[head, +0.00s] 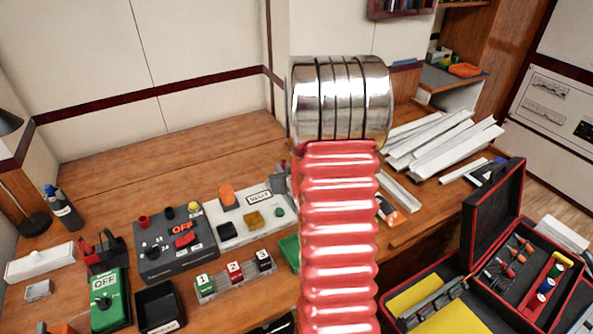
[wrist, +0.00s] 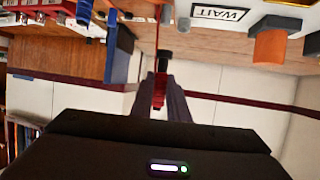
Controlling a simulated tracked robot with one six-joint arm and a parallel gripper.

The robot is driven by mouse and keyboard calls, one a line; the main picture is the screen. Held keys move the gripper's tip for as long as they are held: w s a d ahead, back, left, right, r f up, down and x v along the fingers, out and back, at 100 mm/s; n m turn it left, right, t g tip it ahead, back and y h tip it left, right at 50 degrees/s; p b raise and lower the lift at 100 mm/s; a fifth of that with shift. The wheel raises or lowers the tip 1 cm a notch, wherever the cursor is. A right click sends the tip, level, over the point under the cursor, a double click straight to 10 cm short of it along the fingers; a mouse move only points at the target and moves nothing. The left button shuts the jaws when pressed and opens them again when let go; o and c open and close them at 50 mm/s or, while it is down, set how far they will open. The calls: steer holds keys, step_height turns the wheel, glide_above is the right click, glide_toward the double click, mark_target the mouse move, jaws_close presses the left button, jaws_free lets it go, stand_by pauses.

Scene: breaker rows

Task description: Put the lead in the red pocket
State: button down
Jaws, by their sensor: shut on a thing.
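My gripper (wrist: 162,84) shows in the wrist view, its dark fingers shut on a thin red lead (wrist: 158,92) with a black part at its far end. The lead is held in the air above the bench. A red piece (wrist: 84,11), perhaps the red pocket, is at the top left of the wrist view, beside a blue pocket (wrist: 118,52), and apart from the lead. In the head view my red ribbed arm hides my gripper, the lead and whatever lies behind it. I cannot make out the red pocket there.
A dark panel marked OFF (head: 178,242), a light panel marked WAIT (head: 238,212), numbered blocks (head: 235,275) and a green OFF box (head: 108,298) crowd the bench's front. White strips (head: 440,140) lie right of my arm. An open case (head: 515,255) stands lower right. The bench's back left is clear.

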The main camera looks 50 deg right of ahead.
steer(key=w+a+r+n+y, duration=0.2)
steer(key=w+a, duration=0.1)
steer(key=a, duration=0.9)
steer(key=w+a+r+n+t+y, duration=0.1)
steer(key=w+a+r+n+y, duration=0.1)
steer(key=a, duration=1.1)
steer(key=w+a+r+n+y, duration=0.1)
steer(key=w+a, duration=0.3)
steer(key=a, duration=0.9)
steer(key=shift+w+r+n+t+y, duration=0.15)
steer(key=shift+r+n+t+y, duration=0.3)
steer(key=shift+y, duration=0.35)
